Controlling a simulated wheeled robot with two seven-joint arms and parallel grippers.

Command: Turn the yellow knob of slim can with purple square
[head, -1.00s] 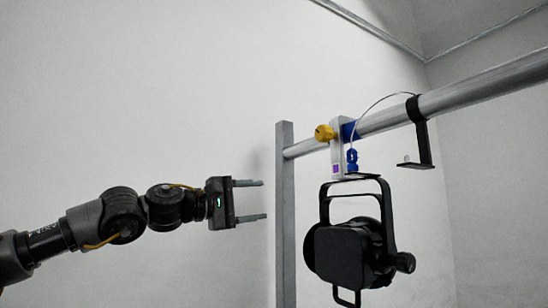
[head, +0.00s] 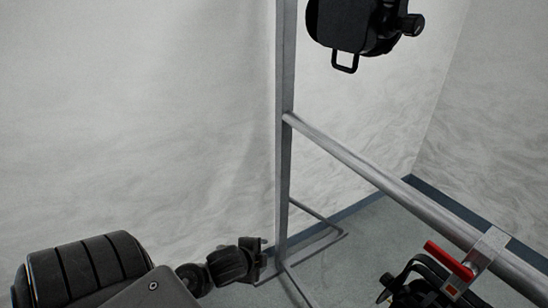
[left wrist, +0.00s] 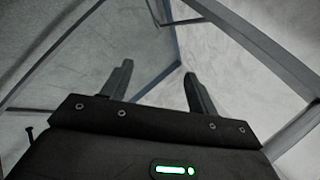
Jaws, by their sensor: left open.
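The black can (head: 345,25) hangs at the top edge of the head view, with only its lower part showing. Its clamp, the purple square and the yellow knob are out of frame now. My left arm comes in from the lower left of the head view, its far end low, just left of the upright post. In the left wrist view my left gripper (left wrist: 158,80) is open, with nothing between its two fingers. My right gripper is not in view.
The grey upright post (head: 285,170) and the lower cross bar (head: 375,170) stand right of my arm. A red handle (head: 449,261) and a second black can (head: 420,290) are on the lower bar at the bottom right. The wall side left of the post is clear.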

